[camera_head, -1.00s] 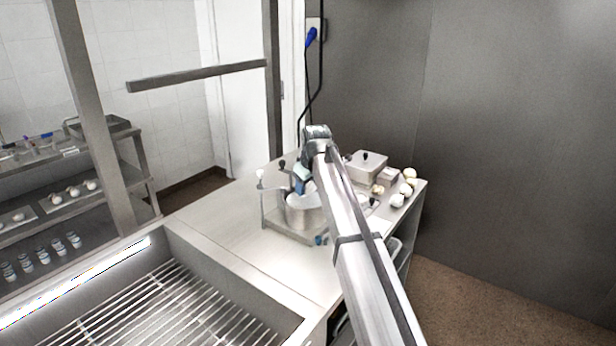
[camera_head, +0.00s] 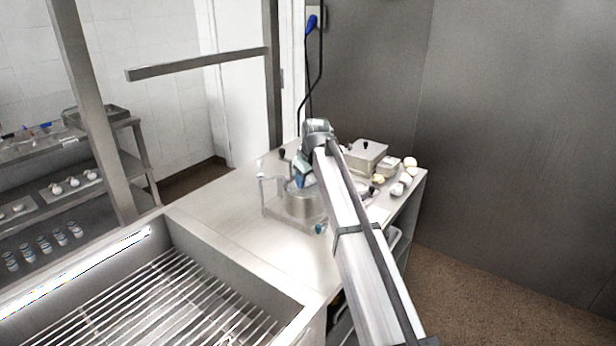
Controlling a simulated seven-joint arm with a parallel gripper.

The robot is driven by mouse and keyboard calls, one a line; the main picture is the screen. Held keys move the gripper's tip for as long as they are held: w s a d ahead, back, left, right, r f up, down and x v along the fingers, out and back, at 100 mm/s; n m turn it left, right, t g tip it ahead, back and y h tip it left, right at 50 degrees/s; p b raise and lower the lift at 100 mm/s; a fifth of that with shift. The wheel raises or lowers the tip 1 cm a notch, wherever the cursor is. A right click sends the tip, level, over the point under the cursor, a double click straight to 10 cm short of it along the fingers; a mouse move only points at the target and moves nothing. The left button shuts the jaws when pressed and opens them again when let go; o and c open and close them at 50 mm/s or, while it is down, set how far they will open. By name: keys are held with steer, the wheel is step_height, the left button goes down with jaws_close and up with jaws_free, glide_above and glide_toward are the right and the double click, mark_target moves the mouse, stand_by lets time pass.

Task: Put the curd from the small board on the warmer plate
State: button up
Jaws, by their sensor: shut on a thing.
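Several pale, rounded lumps (camera_head: 397,189) lie at the table's right edge, apart from my gripper; I cannot tell whether any is the curd. I cannot clearly pick out the small board or the warmer plate.
A lidded metal box (camera_head: 363,156) is behind my arm. A grated basin (camera_head: 170,310) is at front left. A shelf rack (camera_head: 110,160) stands far left. The table's left part is clear.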

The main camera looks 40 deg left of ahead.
steer(key=shift+f, duration=0.55)
stand_by(0.5)
steer(key=o, duration=1.2)
steer(key=shift+c, duration=0.2)
steer(key=shift+r, duration=0.15)
steer(key=shift+r, duration=3.85)
